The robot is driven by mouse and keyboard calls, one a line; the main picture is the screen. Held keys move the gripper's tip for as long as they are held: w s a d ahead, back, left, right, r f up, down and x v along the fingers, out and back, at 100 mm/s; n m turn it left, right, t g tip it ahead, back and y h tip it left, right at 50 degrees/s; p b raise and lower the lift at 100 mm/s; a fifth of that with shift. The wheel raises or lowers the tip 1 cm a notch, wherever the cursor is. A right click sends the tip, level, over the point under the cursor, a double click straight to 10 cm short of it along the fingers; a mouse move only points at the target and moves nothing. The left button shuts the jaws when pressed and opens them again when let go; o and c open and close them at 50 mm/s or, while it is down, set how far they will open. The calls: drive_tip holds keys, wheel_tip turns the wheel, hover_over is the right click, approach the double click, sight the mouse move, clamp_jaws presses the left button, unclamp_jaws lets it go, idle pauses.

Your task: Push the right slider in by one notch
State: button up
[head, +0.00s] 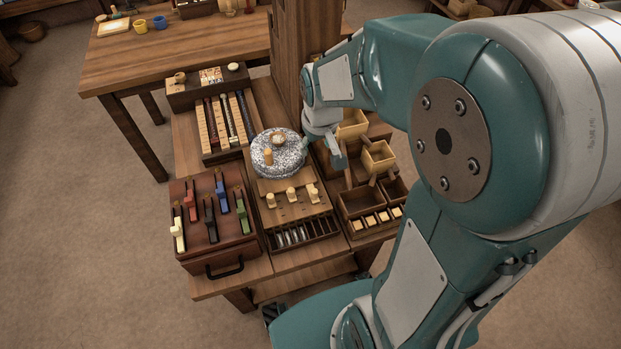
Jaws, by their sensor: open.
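Three pale knobs stand in a row on the wooden board in front of the round speckled quern stone (278,152). The right slider appears to be the rightmost knob (313,192); the middle knob (292,194) and left knob (270,200) sit beside it. The notches are too small to read. My gripper (339,160) is open and points down, just right of the stone, behind and to the right of the right slider. It looks apart from the slider. Its fingers are small in this view, and I see nothing held.
A red-brown box (236,248) with coloured levers stands at left. Small cream boxes (378,157) and a divided tray (357,204) lie at right, close to my gripper. A wooden post (290,65) rises behind. A slotted rack (303,234) lies in front of the knobs.

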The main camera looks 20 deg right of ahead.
drive_tip(key=g, duration=0.2)
approach(314, 191)
drive_tip(key=shift+n, duration=0.3)
wheel_tip(314, 191, down, 11)
drive_tip(key=shift+w+r, duration=0.1)
clamp_jaws()
